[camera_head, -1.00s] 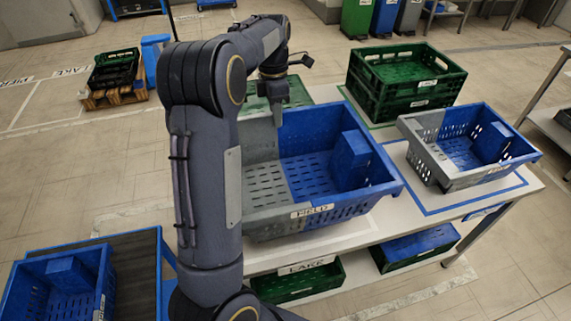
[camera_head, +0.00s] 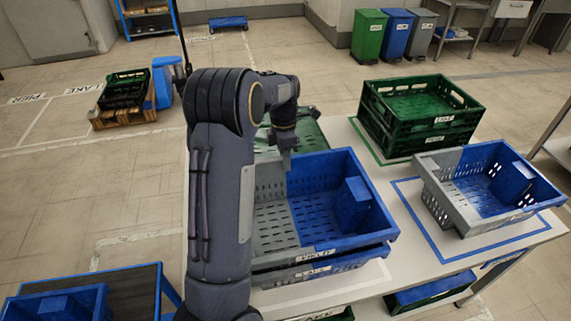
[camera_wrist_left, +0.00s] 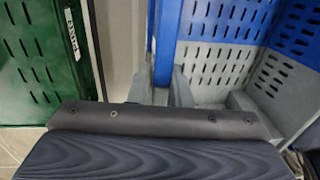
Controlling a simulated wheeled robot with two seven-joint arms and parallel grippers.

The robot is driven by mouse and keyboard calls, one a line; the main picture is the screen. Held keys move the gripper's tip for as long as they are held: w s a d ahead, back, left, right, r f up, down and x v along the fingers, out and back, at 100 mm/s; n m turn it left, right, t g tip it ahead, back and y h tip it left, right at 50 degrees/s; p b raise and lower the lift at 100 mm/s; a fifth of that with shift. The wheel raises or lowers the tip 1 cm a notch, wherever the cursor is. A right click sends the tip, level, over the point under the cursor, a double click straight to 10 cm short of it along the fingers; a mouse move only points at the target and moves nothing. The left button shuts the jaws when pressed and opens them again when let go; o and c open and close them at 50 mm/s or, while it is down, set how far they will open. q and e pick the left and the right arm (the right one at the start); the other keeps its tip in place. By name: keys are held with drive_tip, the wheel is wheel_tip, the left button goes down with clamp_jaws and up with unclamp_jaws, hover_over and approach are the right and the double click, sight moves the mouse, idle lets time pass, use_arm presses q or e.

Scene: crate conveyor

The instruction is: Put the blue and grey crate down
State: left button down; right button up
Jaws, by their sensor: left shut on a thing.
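The blue and grey crate (camera_head: 362,241), labelled FIELD, is level over a second blue and grey crate (camera_head: 366,259) with a LAKE label. It looks stacked on it, but I cannot tell whether it bears fully. My left gripper (camera_head: 287,160) is shut on its far left wall. In the left wrist view the fingers (camera_wrist_left: 160,88) straddle the blue and grey wall. My left arm hides the crate's left side. My right gripper is not in view.
Green crates (camera_head: 392,132) are stacked at the back right of the white table (camera_head: 404,245). Another blue and grey crate (camera_head: 446,207) stands in a blue outline at the right. A green crate (camera_wrist_left: 40,70) lies close beside the gripper. More crates are on the lower shelf.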

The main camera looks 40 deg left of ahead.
use_arm(q)
drive_tip(key=shift+f, duration=1)
drive_tip(key=shift+f, duration=0.45)
drive_tip(key=c, duration=1.3)
unclamp_jaws()
drive_tip(key=shift+c, duration=0.2)
